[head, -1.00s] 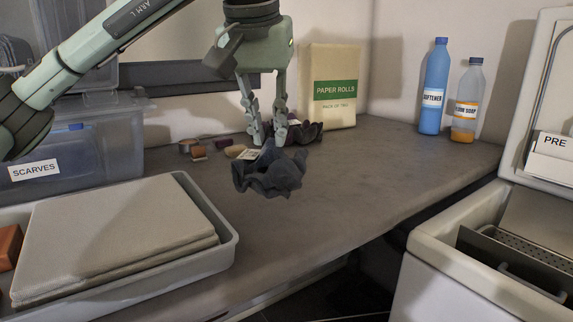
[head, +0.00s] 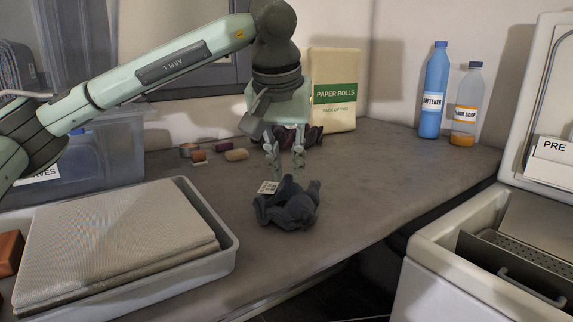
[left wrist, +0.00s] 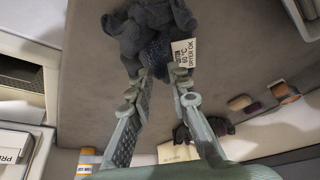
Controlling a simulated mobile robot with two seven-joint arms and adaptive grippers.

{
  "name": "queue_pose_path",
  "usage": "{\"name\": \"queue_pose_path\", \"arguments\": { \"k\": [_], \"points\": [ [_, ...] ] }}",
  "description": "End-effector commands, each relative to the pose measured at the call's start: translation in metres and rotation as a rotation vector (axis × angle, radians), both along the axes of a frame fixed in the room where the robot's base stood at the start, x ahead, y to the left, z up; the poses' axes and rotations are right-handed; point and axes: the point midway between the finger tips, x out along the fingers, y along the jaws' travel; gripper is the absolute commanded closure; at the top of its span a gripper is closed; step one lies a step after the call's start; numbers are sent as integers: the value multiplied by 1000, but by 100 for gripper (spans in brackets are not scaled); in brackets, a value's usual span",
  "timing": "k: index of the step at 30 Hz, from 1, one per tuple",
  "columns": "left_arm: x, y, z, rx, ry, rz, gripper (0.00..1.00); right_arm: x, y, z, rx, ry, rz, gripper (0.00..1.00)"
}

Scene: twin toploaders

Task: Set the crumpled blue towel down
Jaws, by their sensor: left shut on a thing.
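The crumpled blue towel (head: 287,208) is a dark grey-blue bunch at the counter's surface, near the middle of the head view. A white care tag sticks out of its left side. My left gripper (head: 284,176) points down from above, its fingertips shut on the top of the towel. In the left wrist view the fingertips (left wrist: 160,76) pinch the towel (left wrist: 147,32), and the tag beside them reads 60 °C. I cannot tell whether the towel's full weight rests on the counter. My right gripper is not in view.
The grey counter (head: 385,175) is clear to the towel's right. A tray (head: 228,250) with folded cloth stands at front left. Several small blocks (head: 237,155), a dark bunched cloth (head: 315,136) and the paper rolls pack (head: 333,90) are behind. Two bottles (head: 433,90) stand at back right.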

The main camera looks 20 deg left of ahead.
Motion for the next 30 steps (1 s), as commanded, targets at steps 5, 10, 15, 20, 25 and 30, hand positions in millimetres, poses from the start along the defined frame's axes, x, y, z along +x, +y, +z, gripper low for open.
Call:
{"name": "queue_pose_path", "arguments": {
  "k": [5,10,15,20,25,30],
  "points": [
    [0,0,-1,0,0,0,68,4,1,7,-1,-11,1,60],
    [0,0,-1,0,0,0,61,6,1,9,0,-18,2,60],
    [0,0,-1,0,0,0,61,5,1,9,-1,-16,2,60],
    [-3,-1,10,-2,-1,-1,61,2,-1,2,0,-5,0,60],
    [-15,-3,42,-1,-4,-2,61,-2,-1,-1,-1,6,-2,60],
    [-30,-5,76,-1,-2,-3,61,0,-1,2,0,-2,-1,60]
  ]
}}
